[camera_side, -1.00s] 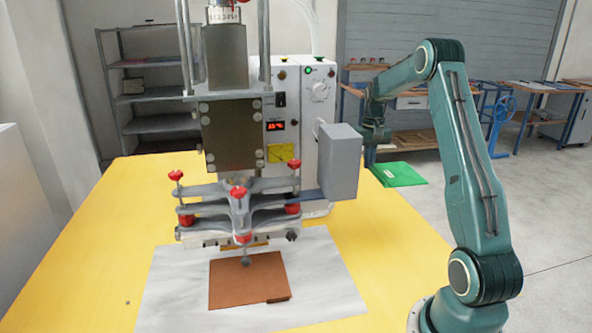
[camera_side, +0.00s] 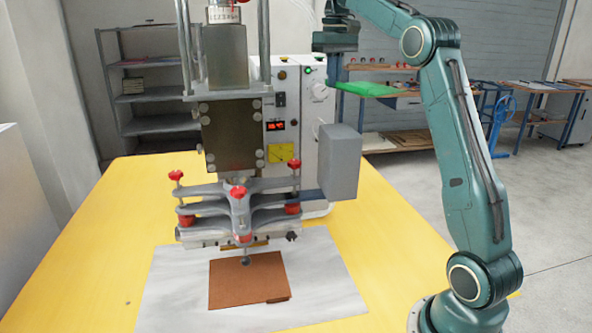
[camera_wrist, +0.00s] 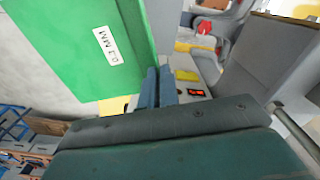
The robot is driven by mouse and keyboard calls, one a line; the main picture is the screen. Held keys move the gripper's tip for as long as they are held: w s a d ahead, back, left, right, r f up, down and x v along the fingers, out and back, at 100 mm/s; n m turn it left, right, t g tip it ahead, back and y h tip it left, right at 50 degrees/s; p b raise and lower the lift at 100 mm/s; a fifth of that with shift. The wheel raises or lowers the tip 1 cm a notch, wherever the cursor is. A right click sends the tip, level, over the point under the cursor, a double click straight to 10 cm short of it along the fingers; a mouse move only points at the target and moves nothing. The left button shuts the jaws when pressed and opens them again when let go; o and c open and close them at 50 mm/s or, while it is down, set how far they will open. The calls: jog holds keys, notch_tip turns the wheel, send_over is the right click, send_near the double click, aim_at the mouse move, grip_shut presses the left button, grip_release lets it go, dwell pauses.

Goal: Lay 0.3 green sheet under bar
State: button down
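The green sheet (camera_side: 372,89) is held flat in the air, right of the press and well above the table. My gripper (camera_side: 337,80) is shut on its left edge in the side view. In the wrist view, the fingers (camera_wrist: 158,87) close on the edge of the green sheet (camera_wrist: 80,45), which bears a white label ending in "MM"; its figure is hard to read. The bar (camera_side: 232,243) is at the bottom of the press head, above a brown sheet (camera_side: 245,285) on a white mat (camera_side: 170,290).
The press head has a grey clamp frame with red knobs (camera_side: 238,192) and a grey box (camera_side: 339,160) sticking out at its right. A white control cabinet (camera_side: 290,120) stands behind. The yellow table (camera_side: 90,270) is clear left of the mat.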

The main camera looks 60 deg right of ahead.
jog(key=s+a+r+n, duration=0.2)
jog(key=s+a, duration=0.1)
jog(key=a, duration=0.7)
jog(key=s+a+r+n, duration=0.2)
jog(key=a, duration=0.9)
jog(key=w+a+f+n, duration=0.2)
jog(key=a+f+n, duration=0.6)
jog(key=a+f, duration=1.1)
jog(key=s+a+r+n, duration=0.2)
jog(key=a+r, duration=0.1)
jog(key=a, duration=1.3)
jog(key=w+d+f+n, duration=0.5)
jog(key=w+f+n, duration=0.4)
jog(key=w, duration=0.2)
jog(key=w+d+f+n, duration=0.4)
jog(key=w+f+n, duration=0.5)
jog(key=w, duration=0.3)
notch_tip(320, 180, down, 15)
jog(key=shift+d+f, duration=0.1)
jog(key=shift+f, duration=0.05)
